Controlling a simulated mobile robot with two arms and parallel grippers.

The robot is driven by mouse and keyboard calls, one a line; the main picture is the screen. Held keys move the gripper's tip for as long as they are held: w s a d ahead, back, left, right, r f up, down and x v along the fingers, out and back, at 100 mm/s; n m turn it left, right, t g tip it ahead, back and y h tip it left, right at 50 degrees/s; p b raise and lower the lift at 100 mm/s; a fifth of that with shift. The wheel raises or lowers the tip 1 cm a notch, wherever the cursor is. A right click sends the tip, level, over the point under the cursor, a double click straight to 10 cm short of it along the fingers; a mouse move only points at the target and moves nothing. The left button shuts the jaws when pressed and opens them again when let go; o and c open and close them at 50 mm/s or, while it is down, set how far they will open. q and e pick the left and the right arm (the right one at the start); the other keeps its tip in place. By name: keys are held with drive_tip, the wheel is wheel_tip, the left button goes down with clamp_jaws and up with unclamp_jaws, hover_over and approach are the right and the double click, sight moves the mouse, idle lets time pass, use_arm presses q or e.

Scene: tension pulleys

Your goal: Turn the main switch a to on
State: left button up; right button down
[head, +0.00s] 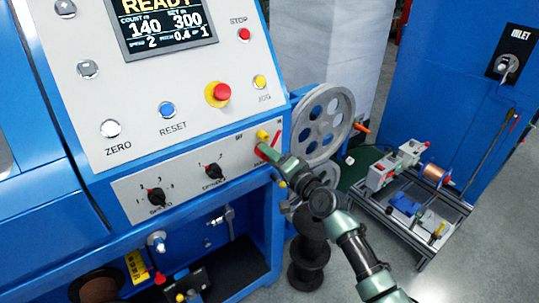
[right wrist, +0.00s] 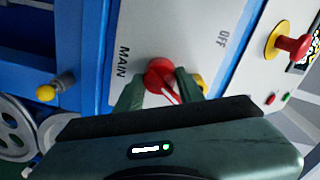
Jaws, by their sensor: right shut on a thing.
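The lower part of the handle is hidden behind the gripper body. My left gripper is not in view.
A red emergency button on a yellow collar (head: 218,94) and a yellow jog button (head: 260,82) sit above the switch. Two black dials (head: 156,196) are to its left. A grey pulley wheel (head: 322,125) stands close on the right. A low cart (head: 424,222) is further right.

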drive_tip(key=shift+m, duration=1.1)
drive_tip(key=c, duration=0.9)
unclamp_jaws()
drive_tip(key=shift+d, duration=0.1)
drive_tip(key=shift+r, duration=0.1)
